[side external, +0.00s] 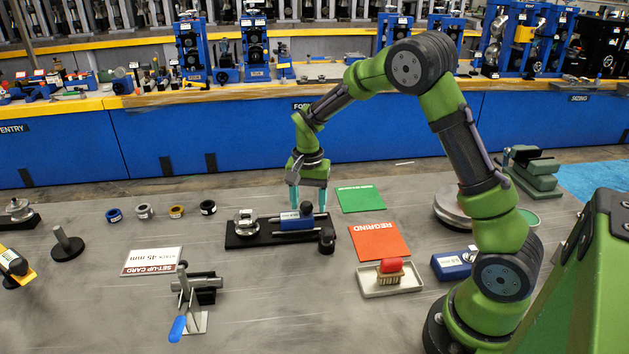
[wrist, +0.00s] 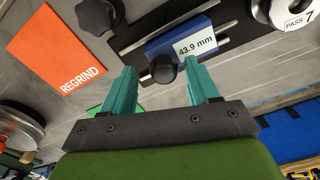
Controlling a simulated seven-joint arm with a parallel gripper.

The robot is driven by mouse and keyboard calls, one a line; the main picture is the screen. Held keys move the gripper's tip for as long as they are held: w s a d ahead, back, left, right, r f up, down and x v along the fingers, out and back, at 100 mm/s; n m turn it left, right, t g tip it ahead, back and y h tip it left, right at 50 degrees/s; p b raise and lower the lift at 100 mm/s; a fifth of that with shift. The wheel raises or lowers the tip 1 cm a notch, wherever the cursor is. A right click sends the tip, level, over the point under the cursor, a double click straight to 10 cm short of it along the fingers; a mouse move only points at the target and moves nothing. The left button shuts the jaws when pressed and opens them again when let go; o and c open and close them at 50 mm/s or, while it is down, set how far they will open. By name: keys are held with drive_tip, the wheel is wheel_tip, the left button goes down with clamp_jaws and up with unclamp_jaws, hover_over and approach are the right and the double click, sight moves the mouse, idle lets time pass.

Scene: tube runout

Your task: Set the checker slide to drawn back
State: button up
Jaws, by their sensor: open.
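The checker has a black base (side external: 240,241) with metal rails and a blue slide (side external: 289,224). The slide is labelled "43.9 mm" and also shows in the wrist view (wrist: 192,42). A steel roll marked "PASS 7" (wrist: 298,12) sits at one end of the base, and a black lobed knob (wrist: 96,14) at the other. My gripper (wrist: 160,72) is open, its teal fingers on either side of the round knob. Contact with the knob cannot be told. In the side view my gripper (side external: 308,208) is over the slide.
A green card (side external: 361,199) and orange REGRIND card (side external: 380,242) lie right of the checker. A tray (side external: 390,290) with a red-topped brush is in front. A blue-handled clamp (side external: 190,300) and set-up card (side external: 152,262) lie front left.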

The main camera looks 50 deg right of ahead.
wheel_tip(320, 180, up, 17)
idle(0.4)
drive_tip(key=s+a+n+t+y, duration=0.1)
drive_tip(key=s+a+n+t, duration=0.2)
drive_tip(key=s+a, duration=0.3)
drive_tip(key=s+a+r+n+t+y, duration=0.1)
drive_tip(key=s+a+n+t, duration=0.3)
drive_tip(key=s, duration=0.9)
drive_tip(key=shift+s+a+r+n, duration=0.2)
drive_tip(key=shift+s+a+n, duration=0.15)
drive_tip(key=shift+a+n, duration=0.5)
